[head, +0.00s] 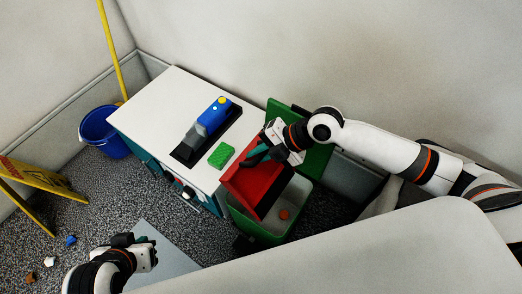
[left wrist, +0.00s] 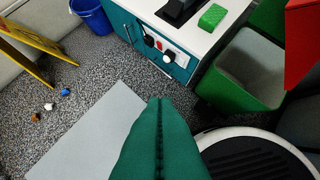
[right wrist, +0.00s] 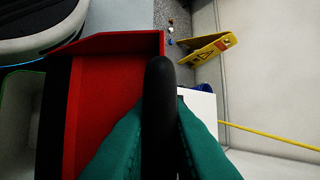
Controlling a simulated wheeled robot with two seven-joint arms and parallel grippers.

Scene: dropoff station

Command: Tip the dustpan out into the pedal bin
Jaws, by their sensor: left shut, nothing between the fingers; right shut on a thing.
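My right gripper (head: 264,153) is shut on the black handle (right wrist: 158,110) of the red dustpan (head: 250,186). The dustpan is tilted over the opening of the green pedal bin (head: 240,222). Its red pan (right wrist: 105,115) looks empty in the right wrist view. The bin's green lid (head: 314,158) stands open behind. An orange piece (head: 284,214) shows inside the bin; the dustpan hides part of the inside. In the left wrist view the bin (left wrist: 235,88) and dustpan (left wrist: 302,45) are at the upper right. My left gripper (left wrist: 160,100) is shut and empty, away from them.
A white-topped cabinet (head: 150,105) beside the bin bears a blue-and-grey device (head: 210,118) and a green sponge (head: 221,155). A blue bucket (head: 100,132), a yellow floor sign (head: 40,180) and small loose pieces (head: 70,241) are at the left. A grey mat (head: 170,257) lies in front.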

